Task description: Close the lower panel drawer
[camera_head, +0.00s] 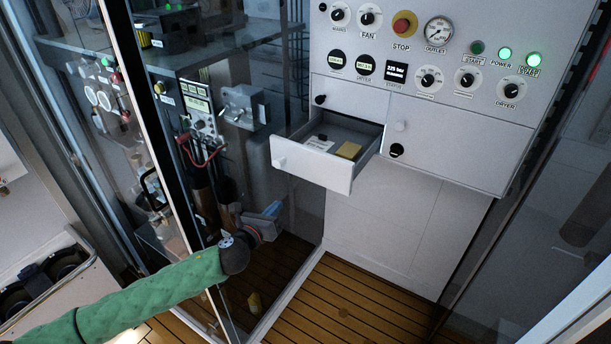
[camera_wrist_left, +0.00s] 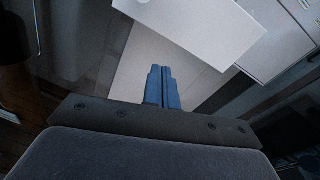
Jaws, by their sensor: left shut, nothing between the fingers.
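The lower panel drawer (camera_head: 313,173) is pulled out of the white panel in the head view. Its white front with a round knob faces left and toward me. A yellow block (camera_head: 349,150) and a white label or card (camera_head: 320,143) lie inside it. My left gripper (camera_head: 272,210) is below and left of the drawer front, apart from it, and shut on nothing. In the left wrist view its blue fingers (camera_wrist_left: 162,88) are together, and the white drawer front (camera_wrist_left: 190,22) shows beyond them. My right gripper is in neither view.
The control panel (camera_head: 450,30) with knobs, a red stop button and lit green lamps is above the drawer. A closed compartment (camera_head: 455,150) is to its right. A glass door with a metal frame (camera_head: 150,130) stands to the left. Wooden slatted floor (camera_head: 340,305) is clear below.

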